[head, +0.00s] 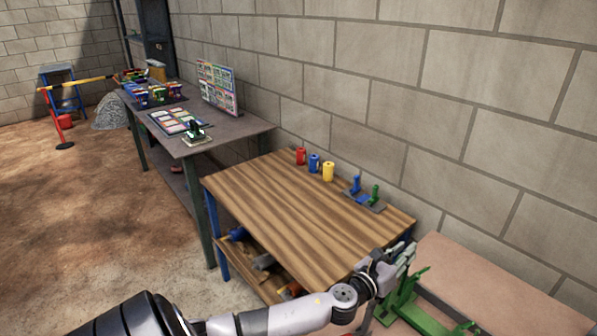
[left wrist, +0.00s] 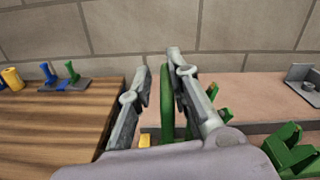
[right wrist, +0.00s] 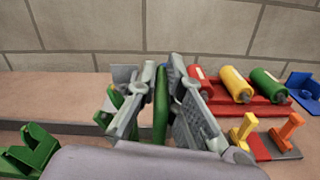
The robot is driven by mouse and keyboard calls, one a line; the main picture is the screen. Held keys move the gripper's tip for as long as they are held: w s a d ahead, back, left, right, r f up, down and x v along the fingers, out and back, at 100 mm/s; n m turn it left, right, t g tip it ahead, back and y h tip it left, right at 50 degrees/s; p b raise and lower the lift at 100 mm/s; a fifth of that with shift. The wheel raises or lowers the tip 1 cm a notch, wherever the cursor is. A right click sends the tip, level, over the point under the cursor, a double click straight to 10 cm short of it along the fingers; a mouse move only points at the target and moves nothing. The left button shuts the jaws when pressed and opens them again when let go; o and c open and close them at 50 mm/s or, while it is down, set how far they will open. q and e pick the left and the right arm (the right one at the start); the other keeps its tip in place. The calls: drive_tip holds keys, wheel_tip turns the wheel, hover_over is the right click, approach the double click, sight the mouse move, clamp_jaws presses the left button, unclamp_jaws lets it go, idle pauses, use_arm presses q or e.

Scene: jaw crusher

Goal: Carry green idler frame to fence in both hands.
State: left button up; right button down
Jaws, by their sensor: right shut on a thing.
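The green idler frame (head: 405,298) is at the lower right of the head view, beside the wooden table, partly cut off by the picture edge. My left gripper (head: 395,262) is at its near-left end. In the left wrist view, a green upright (left wrist: 167,100) of the frame stands between the parted fingers of my left gripper (left wrist: 158,65), with a gap on its left side. In the right wrist view, my right gripper (right wrist: 161,72) is shut on another green upright (right wrist: 160,105). A striped barrier (head: 85,82), possibly the fence, stands far left.
The wooden table (head: 290,215) holds coloured cylinders (head: 314,163) and small blue and green brackets. A pinkish bench top (head: 500,275) lies behind the frame by the wall. A red rack of rollers (right wrist: 240,103) is right of my right gripper. Floor (head: 60,210) at left is clear.

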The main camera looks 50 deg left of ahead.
use_arm(q)
drive_tip(key=shift+o, duration=0.2)
drive_tip(key=shift+d+r, duration=0.35)
use_arm(e)
drive_tip(key=shift+r, duration=0.4)
use_arm(q)
drive_tip(key=shift+s+f, duration=0.15)
drive_tip(key=shift+f, duration=0.35)
use_arm(e)
drive_tip(key=c, duration=2.1)
unclamp_jaws()
drive_tip(key=shift+a+f, duration=0.1)
drive_tip(key=shift+f, duration=0.3)
use_arm(q)
drive_tip(key=shift+a+r, duration=0.15)
drive_tip(key=shift+a, duration=0.15)
use_arm(e)
drive_tip(key=o, duration=0.4)
drive_tip(key=shift+s+a+r, duration=0.1)
drive_tip(key=shift+r, duration=0.1)
drive_tip(key=shift+o, duration=0.2)
